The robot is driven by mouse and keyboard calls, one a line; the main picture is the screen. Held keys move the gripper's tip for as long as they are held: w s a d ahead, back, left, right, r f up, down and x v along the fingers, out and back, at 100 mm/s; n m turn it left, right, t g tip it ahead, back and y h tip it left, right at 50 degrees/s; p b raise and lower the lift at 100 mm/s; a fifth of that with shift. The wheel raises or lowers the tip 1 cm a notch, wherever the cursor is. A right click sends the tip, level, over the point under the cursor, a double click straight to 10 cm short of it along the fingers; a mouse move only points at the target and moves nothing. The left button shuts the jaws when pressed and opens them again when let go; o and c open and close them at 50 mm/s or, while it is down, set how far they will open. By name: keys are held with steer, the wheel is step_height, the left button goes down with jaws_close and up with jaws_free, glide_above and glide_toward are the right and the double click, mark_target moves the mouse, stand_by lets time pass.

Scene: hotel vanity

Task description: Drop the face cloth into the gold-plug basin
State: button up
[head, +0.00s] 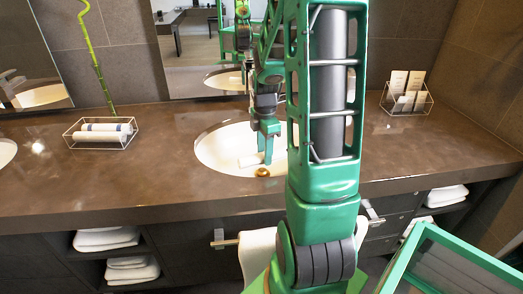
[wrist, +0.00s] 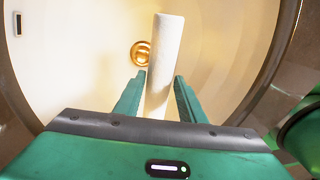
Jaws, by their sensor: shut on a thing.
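My gripper (head: 266,150) is inside the outline of the middle basin (head: 212,152) in the head view, with its fingers pointing down. It is shut on a white rolled face cloth (head: 249,161). In the wrist view the face cloth (wrist: 164,50) stands out between the two green fingers of my gripper (wrist: 160,78). The gold plug (head: 262,172) lies in this basin and also shows in the wrist view (wrist: 140,53), just left of the cloth. I cannot tell whether the cloth touches the basin. My arm hides the basin's right part.
A wire tray (head: 100,143) with rolled white cloths stands left on the brown counter (head: 165,180). Another basin (head: 5,152) is cut off at the left edge. A wire holder with cards (head: 407,103) stands right. A towel (head: 258,250) hangs on the front rail.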

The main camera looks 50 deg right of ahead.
steer(key=o, duration=1.1)
step_height(320, 180, up, 11)
steer(key=shift+w+f, duration=0.15)
stand_by(0.9)
steer(key=s+a+m, duration=0.6)
steer(key=s+m, duration=0.3)
steer(key=m, duration=0.1)
steer(key=s+a+m, duration=0.6)
steer(key=s+m, duration=0.4)
steer(key=shift+r, duration=0.25)
